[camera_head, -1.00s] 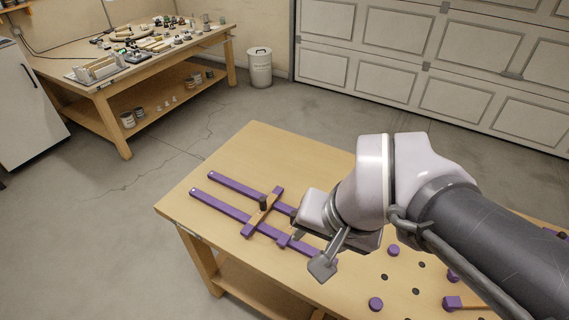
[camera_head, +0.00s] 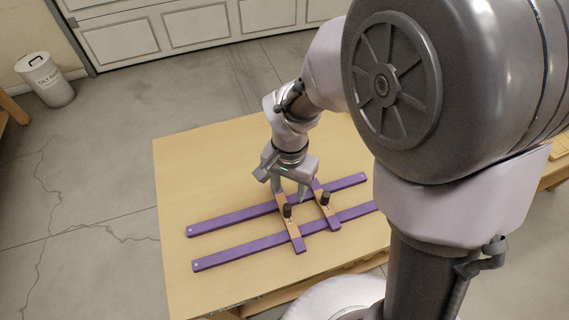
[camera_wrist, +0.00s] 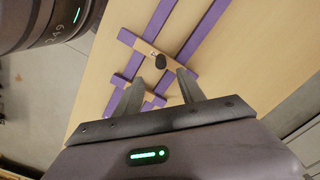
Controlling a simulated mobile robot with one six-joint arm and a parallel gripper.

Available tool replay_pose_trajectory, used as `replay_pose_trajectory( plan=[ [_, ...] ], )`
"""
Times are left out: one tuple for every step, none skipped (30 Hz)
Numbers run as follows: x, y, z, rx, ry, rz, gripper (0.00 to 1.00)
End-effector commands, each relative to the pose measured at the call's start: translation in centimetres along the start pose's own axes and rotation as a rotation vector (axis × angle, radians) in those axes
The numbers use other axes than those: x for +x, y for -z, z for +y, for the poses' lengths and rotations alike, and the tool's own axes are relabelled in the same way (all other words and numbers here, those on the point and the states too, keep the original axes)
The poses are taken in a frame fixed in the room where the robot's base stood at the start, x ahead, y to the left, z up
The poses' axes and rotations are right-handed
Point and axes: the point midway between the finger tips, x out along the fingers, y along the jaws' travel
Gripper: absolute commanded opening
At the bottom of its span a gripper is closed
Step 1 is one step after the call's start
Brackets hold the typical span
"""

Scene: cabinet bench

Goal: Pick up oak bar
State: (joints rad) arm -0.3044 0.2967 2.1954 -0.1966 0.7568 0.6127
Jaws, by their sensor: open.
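Two oak bars with purple ends lie across two purple rails on the bench. In the head view, the left oak bar (camera_head: 293,231) and the right oak bar (camera_head: 330,212) each carry a black upright knob. My gripper (camera_head: 289,191) is open and empty above the far ends of the bars, partly hiding them. In the wrist view, one oak bar (camera_wrist: 143,46) with a black knob (camera_wrist: 160,62) lies just beyond my open fingertips (camera_wrist: 159,78). The other oak bar (camera_wrist: 150,97) shows lower, partly behind the left finger. I cannot tell which bar the task means.
The far purple rail (camera_head: 235,219) and near purple rail (camera_head: 235,254) run along the bench top (camera_head: 185,165). The bench's left part is bare. A white bin (camera_head: 45,80) stands on the floor at the back left, away from the bench.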

Motion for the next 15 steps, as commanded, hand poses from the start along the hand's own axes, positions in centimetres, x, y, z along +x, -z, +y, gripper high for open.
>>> replay_pose_trajectory(
  plan=[
    [1.9,0.0,0.0,-0.001,-0.002,-0.002,0.47],
    [2.6,0.0,0.0,-0.001,-0.002,-0.001,0.47],
    [3.4,0.0,0.0,0.0,-0.001,-0.001,0.47],
    [3.9,0.0,0.0,0.0,0.0,-0.001,0.47],
    [4.3,0.0,0.0,0.0,0.0,-0.001,0.47],
    [4.6,0.0,0.0,0.0,0.0,-0.001,0.47],
    [4.8,0.0,0.0,0.0,0.0,0.0,0.47],
    [4.9,0.0,0.0,0.0,0.001,0.001,0.47],
    [5.2,0.0,0.0,-0.001,0.001,0.001,0.47],
    [5.6,0.0,0.0,-0.001,0.001,0.001,0.47],
    [6.1,-0.1,0.0,-0.001,0.0,0.0,0.47],
    [6.9,-0.1,0.0,-0.001,-0.001,-0.001,0.47],
    [7.6,-0.1,0.0,-0.002,0.0,0.0,0.47],
    [8.3,-0.2,0.0,-0.002,0.0,0.0,0.47],
    [9.1,-0.2,0.0,-0.001,-0.001,-0.001,0.47]
  ],
)
